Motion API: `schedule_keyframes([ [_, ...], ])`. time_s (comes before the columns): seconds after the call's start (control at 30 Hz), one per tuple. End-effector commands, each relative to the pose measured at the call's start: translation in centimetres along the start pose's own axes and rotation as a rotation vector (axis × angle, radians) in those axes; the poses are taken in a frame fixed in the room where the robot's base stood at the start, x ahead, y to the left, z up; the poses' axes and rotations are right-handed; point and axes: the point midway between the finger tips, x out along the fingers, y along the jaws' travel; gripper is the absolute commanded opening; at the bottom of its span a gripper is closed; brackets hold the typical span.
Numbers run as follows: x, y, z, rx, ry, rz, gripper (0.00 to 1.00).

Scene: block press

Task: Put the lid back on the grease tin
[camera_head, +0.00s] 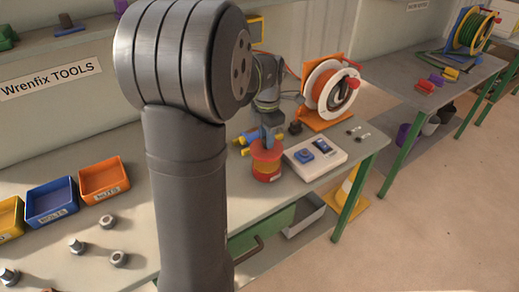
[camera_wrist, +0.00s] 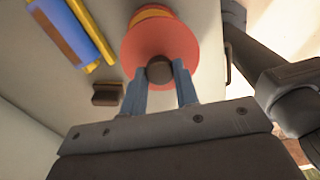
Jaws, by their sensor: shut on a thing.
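The red lid (camera_head: 265,151) is a round disc with a dark knob (camera_wrist: 159,70) at its middle. My gripper (camera_head: 268,141) points down and is shut on this knob; in the wrist view its two blue-grey fingers (camera_wrist: 160,78) stand on either side of it. The grease tin (camera_head: 266,172), red and yellow with a pale label, is directly below the lid in the head view. In the wrist view the tin (camera_wrist: 152,12) shows past the lid's far edge. The lid looks about level at the tin's top; I cannot tell whether it is seated or slightly above.
A white switch box (camera_head: 325,165) stands right of the tin. A blue and yellow tool (camera_head: 246,138) lies behind it. A blue bin (camera_head: 51,203) and an orange bin (camera_head: 103,180) sit at left, near several loose nuts.

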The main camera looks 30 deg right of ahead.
Motion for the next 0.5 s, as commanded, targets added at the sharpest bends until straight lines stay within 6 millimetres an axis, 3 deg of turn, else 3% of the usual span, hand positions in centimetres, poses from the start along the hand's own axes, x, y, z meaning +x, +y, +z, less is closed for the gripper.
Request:
schedule_keyframes([
  [0.27, 0.8, 0.8, 0.8, 0.04, 0.001, -0.001, 0.05],
  [0.5, 3.1, 0.8, 0.7, 0.039, 0.001, -0.002, 0.05],
])
